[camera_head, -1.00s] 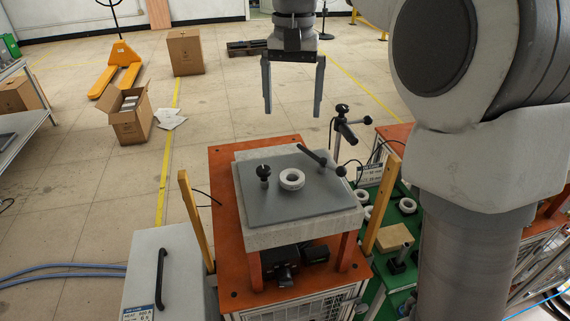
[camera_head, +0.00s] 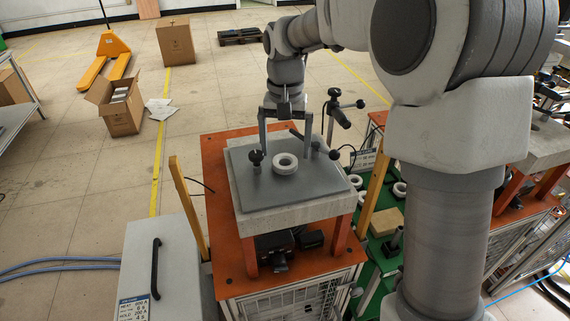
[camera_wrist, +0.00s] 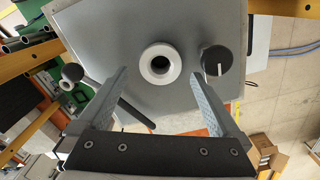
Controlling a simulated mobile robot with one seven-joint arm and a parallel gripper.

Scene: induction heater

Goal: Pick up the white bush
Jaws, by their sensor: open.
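The white bush (camera_head: 285,164) is a ring with a dark hole, lying on the grey plate (camera_head: 290,201) of the heater. It also shows in the wrist view (camera_wrist: 160,64), a little beyond the fingertips and between their lines. My gripper (camera_head: 285,150) is open and empty, with its fingers pointing down above the plate. In the wrist view my gripper (camera_wrist: 160,82) has its two fingers spread wide, one on each side of the bush. I see no contact with the bush. The exact height of the fingertips above the plate is hard to tell.
A black knob (camera_head: 256,158) stands on the plate just left of the bush. A black bar handle (camera_wrist: 131,112) lies near the left finger in the wrist view. A black stand with ball knobs (camera_head: 338,110) rises behind the plate. Several other white rings lie on the green surface (camera_head: 383,262) at right.

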